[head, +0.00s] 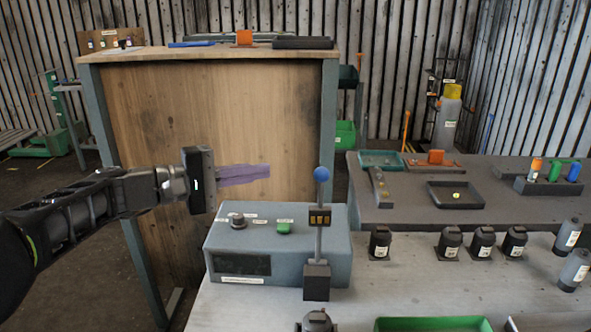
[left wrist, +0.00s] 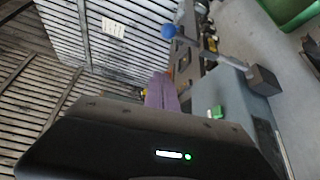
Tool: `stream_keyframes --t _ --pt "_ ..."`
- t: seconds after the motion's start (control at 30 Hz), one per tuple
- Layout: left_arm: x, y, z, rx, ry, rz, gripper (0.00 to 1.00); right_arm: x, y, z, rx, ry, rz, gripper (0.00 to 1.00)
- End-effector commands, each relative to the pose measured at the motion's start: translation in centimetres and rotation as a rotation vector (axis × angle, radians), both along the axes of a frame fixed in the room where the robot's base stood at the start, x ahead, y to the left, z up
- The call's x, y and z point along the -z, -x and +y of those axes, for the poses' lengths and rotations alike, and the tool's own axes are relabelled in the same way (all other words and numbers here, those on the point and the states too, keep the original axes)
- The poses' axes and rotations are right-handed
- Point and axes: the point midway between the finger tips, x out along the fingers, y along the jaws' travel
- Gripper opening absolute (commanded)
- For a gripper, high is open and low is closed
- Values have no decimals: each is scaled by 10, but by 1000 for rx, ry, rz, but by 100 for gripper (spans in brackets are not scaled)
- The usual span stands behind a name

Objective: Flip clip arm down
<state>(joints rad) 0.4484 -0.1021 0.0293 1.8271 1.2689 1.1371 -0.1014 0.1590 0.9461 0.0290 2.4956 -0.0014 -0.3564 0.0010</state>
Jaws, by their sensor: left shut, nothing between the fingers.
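The clip arm (head: 319,240) is a thin grey bar with a blue ball (head: 322,174) on its top end. It stands upright from a dark block (head: 316,281) at the front right of a blue-grey control box (head: 234,263). The clip arm also shows in the left wrist view (left wrist: 220,55), with its blue ball (left wrist: 168,31). My left gripper (head: 268,172) has purple fingers, shut and empty. In the head view it points right, above the box's rear left, with its tips left of the ball and apart from it. My right gripper is not in view.
The box top carries a dark knob (head: 238,222) and a green button (head: 284,227). Several black cylinders (head: 450,242) stand on the table to the right. A green tray (head: 430,325) is at the front edge. A wooden panel (head: 215,115) rises behind my left arm.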

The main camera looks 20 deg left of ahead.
Motion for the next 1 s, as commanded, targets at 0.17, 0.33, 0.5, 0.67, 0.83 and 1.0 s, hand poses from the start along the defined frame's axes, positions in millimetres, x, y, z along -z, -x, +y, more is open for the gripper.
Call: stream_keyframes --t 0.17,0.33,0.5,0.67,0.83,1.0 --pt "1 0 0 -1 -2 1 0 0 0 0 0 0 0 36" --pt "1 -1 -1 1 -3 1 0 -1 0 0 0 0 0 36" --pt "1 -9 -9 2 0 3 0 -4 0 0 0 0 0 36" --pt "3 -25 -26 5 -2 4 0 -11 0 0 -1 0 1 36" --pt "6 -48 -51 4 -2 6 0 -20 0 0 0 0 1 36" --pt "9 -71 -75 4 -2 5 0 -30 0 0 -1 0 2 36"
